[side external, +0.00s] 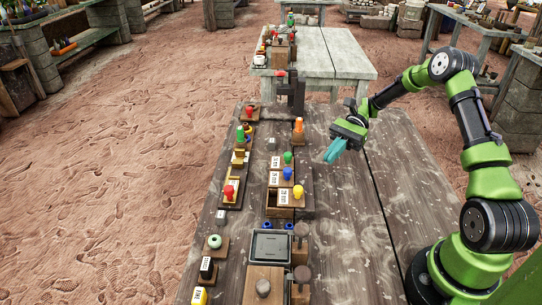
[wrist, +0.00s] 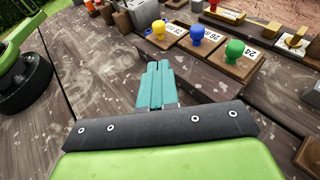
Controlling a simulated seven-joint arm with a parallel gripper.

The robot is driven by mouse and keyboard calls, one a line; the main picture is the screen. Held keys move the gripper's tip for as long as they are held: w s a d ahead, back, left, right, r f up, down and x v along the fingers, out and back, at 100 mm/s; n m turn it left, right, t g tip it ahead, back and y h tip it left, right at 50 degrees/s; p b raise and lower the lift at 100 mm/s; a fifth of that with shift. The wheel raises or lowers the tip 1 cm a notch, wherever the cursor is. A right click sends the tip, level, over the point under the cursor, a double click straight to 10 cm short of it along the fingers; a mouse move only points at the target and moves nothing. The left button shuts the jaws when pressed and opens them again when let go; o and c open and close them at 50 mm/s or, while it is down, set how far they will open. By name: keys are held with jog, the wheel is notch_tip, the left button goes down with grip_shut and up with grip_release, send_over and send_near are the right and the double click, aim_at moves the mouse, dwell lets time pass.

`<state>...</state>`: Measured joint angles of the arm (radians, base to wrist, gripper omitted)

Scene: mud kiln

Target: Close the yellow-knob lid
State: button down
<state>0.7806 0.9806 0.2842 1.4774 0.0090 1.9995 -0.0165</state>
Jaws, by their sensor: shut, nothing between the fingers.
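The yellow-knob lid (side external: 291,198) is a wooden plate with a white label. It lies at the near end of a row of lids on the wooden table, and a box opening (side external: 276,211) shows beside and below it. The yellow knob (wrist: 159,30) stands near the top of the wrist view, left of the blue knob (wrist: 197,34) and green knob (wrist: 234,48). My gripper (side external: 334,150) is shut and empty, with teal fingers together. It is to the right of the row, beyond the yellow knob, and touches none of the lids. The fingers also show in the wrist view (wrist: 156,84).
An orange peg (side external: 298,127) stands beyond the row. A red-knob piece (side external: 230,189) lies to the left. A grey tray (side external: 270,246) and wooden blocks are nearer the camera. The table (side external: 350,230) is bare to the right of the row.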

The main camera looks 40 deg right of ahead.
aim_at(301, 188)
jog(key=x, duration=0.7)
jog(key=r+x, duration=0.1)
jog(key=x, duration=0.2)
jog(key=shift+a, duration=0.35)
jog(key=shift+w+a, duration=1.2)
jog(key=shift+a, duration=0.05)
